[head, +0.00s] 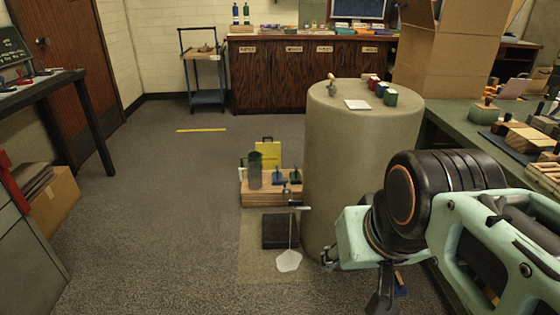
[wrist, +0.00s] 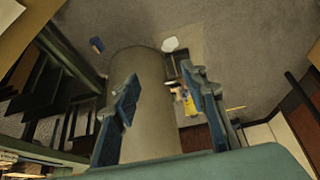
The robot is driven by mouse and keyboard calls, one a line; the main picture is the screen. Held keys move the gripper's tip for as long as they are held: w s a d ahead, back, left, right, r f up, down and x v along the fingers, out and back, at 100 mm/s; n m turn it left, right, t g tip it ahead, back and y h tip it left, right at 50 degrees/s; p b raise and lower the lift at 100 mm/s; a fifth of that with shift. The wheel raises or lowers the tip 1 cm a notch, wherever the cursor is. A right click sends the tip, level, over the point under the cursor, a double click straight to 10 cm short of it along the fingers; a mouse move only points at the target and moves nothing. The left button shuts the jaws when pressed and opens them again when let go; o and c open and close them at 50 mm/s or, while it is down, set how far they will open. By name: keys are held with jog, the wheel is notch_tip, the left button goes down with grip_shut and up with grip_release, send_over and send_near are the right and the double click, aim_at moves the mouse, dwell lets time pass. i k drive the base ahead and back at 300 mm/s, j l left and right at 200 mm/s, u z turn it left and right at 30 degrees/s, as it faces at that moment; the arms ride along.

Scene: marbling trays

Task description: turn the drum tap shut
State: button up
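The drum (head: 345,165) is a large olive-beige cylinder standing on the floor in the head view; it also shows in the wrist view (wrist: 145,75). The drum tap (head: 293,206) sticks out low on its left side, with a small metal handle. A thin pale stream runs from it down to a whitish puddle (head: 289,261) on the floor. My gripper (head: 381,302) is right of the tap, apart from it, partly cut off by the lower edge. The wrist view shows its two fingers (wrist: 159,78) spread apart with nothing held. The tap is not clear in that view.
A dark tray (head: 280,231) lies beneath the tap. Behind it, a low wooden stand (head: 258,196) holds a grey-green jug (head: 255,170) and small items. A yellow wet-floor sign (head: 268,153) stands behind. A workbench (head: 450,121) is at right. The left floor is open.

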aim_at(295, 202)
jog(key=i+j+z, duration=0.1)
jog(key=i+z, duration=0.15)
jog(key=i, duration=0.2)
jog(key=i+j+z, duration=0.15)
jog(key=i+z, duration=0.15)
jog(key=i, duration=0.15)
jog(key=i+j+z, duration=0.35)
jog(key=i+j, duration=0.25)
jog(key=i+l+z, duration=0.15)
